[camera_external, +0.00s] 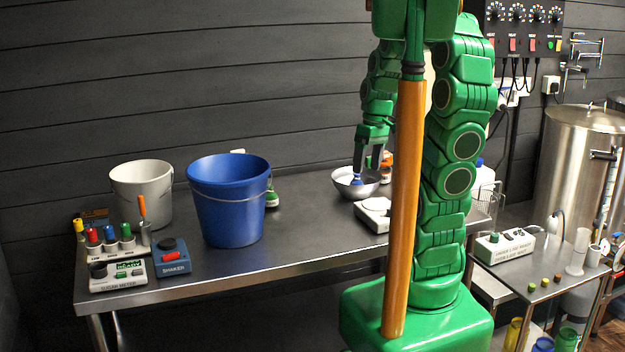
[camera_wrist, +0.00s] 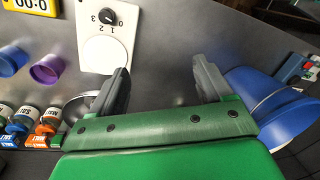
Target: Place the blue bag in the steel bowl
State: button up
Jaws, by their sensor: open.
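The steel bowl (camera_external: 344,187) stands towards the right part of the steel table. A small blue thing (camera_external: 357,182) shows inside the bowl's rim; it looks like the blue bag, but it is too small to be sure. My gripper (camera_external: 368,162) is just above the bowl, pointing down. In the wrist view my gripper (camera_wrist: 162,76) is open, with only bare table between its fingers. The bowl (camera_wrist: 76,104) shows there at the left, partly hidden behind the left finger. No bag is visible in the wrist view.
A white device with a dial (camera_external: 374,214) sits in front of the bowl. A blue bucket (camera_external: 228,205) and a white bucket (camera_external: 143,190) stand at the left, near a sugar meter (camera_external: 118,273) and a shaker (camera_external: 171,259). Bottles (camera_wrist: 45,122) stand close to the bowl. The table's middle is clear.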

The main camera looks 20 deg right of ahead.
jog(key=s+m+g+h, duration=0.1)
jog(key=s+m, duration=0.4)
jog(key=s, duration=1)
jog(key=shift+s+h, duration=0.3)
jog(key=shift+h, duration=0.2)
